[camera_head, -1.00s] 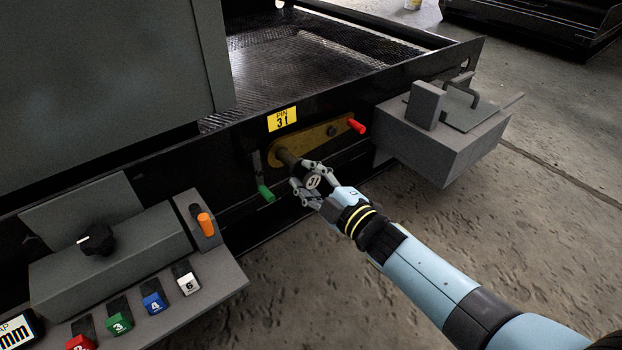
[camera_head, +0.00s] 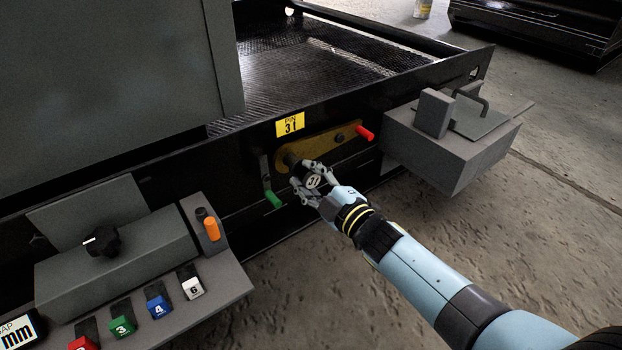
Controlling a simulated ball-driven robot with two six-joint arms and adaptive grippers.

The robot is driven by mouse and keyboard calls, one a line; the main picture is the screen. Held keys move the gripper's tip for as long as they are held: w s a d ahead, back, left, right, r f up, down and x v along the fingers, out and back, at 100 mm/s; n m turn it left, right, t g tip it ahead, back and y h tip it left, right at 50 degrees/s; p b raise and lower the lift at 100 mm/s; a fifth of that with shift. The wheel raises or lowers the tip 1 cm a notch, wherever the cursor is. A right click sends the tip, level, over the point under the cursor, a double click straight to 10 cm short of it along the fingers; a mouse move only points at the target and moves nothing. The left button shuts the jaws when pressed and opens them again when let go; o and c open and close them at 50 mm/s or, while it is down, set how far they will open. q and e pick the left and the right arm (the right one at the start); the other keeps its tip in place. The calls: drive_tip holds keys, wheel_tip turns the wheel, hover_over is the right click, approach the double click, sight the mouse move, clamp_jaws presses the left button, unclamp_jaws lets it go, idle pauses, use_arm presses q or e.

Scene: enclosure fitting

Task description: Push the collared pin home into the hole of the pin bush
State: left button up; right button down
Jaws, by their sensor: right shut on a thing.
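The brass-coloured pin bush plate (camera_head: 321,149) is fixed on the dark front wall below a yellow "PIN 31" label (camera_head: 290,124). My right gripper (camera_head: 304,176) is shut around the collared pin, whose pale end face with a dark mark (camera_head: 313,181) points back towards me. The pin's far end meets the bush at the plate's lower left. Only a short dark length shows between fingers and plate. The fingers hide the collar, and I cannot see the hole's rim or how deep the pin sits. My left gripper is out of view.
A grey box (camera_head: 447,150) juts out at the right. A grey control console (camera_head: 120,250) with coloured keys stands lower left. Bare floor lies below.

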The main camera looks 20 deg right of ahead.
sight(300, 169)
drive_tip(key=shift+b+x, duration=0.4)
drive_tip(key=shift+x, duration=1.25)
drive_tip(key=c, duration=0.9)
unclamp_jaws()
drive_tip(key=shift+c, duration=0.2)
drive_tip(key=shift+s, duration=0.1)
drive_tip(key=shift+s, duration=0.1)
drive_tip(key=shift+s+d+f, duration=0.1)
drive_tip(key=shift+s+d, duration=0.05)
drive_tip(key=shift+s, duration=0.1)
drive_tip(key=v, duration=1.1)
drive_tip(key=shift+d, duration=0.1)
